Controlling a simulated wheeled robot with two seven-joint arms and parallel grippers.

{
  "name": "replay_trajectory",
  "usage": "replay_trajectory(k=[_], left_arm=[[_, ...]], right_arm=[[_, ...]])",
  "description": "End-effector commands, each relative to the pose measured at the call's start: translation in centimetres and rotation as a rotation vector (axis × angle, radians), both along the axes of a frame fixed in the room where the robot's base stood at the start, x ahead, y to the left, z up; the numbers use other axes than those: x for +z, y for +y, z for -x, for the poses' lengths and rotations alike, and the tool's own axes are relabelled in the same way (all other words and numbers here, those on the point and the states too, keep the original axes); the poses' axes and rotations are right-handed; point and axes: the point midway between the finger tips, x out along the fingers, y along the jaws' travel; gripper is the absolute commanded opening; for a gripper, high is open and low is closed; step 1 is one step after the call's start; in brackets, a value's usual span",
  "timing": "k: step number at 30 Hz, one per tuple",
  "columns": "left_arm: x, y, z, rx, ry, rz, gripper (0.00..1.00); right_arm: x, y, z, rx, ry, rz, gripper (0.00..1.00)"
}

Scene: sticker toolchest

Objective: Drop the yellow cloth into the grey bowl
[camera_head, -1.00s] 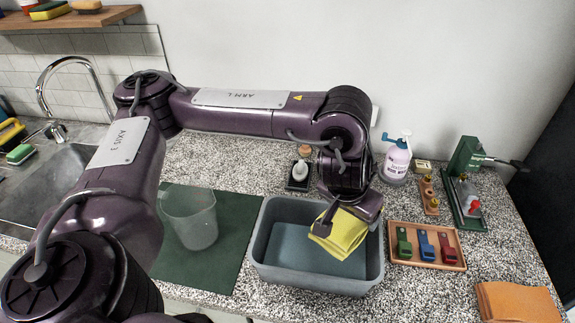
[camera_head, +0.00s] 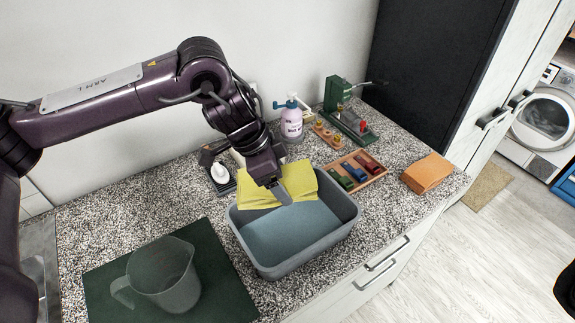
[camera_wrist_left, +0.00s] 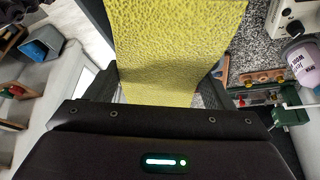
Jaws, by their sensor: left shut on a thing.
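The yellow cloth (camera_head: 303,183) is pinched in my left gripper (camera_head: 279,191), which points down over the back rim of the grey bowl. The cloth shows on both sides of the fingers, and its middle is hidden by them. The grey bowl (camera_head: 307,249) is a deep rectangular tub on the speckled counter, and its visible floor is bare. In the left wrist view the cloth (camera_wrist_left: 175,45) fills the top middle, between the fingers. I cannot tell whether the cloth touches the rim. My right gripper is not in view.
A clear jug (camera_head: 165,278) stands on a green mat (camera_head: 217,265) left of the bowl. A wooden tray (camera_head: 374,182) with coloured clips sits close to its right. A spray bottle (camera_head: 291,126) and a green press (camera_head: 338,97) stand behind.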

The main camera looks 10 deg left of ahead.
Motion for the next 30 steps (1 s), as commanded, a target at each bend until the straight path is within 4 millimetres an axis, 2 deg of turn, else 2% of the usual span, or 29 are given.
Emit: replay_trajectory(k=[3,6,11,17,24,30], left_arm=[[1.1,-1.2,-0.4,-0.162,0.0,-0.001,0.53],[1.5,-1.7,-0.4,-0.248,0.0,-0.002,0.53],[1.4,-1.9,-0.5,-0.297,-0.002,-0.003,0.53],[-0.3,-1.9,-0.5,-0.297,-0.001,-0.004,0.53],[-3.3,-1.8,-0.5,-0.297,-0.002,-0.004,0.53],[-4.4,-1.8,-0.5,-0.296,-0.002,-0.004,0.53]], right_arm=[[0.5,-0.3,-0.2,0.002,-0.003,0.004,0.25],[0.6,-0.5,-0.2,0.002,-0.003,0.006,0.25],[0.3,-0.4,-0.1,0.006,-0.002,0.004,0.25],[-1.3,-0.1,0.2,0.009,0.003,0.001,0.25],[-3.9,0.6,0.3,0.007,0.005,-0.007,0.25],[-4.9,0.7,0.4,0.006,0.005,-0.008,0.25]])
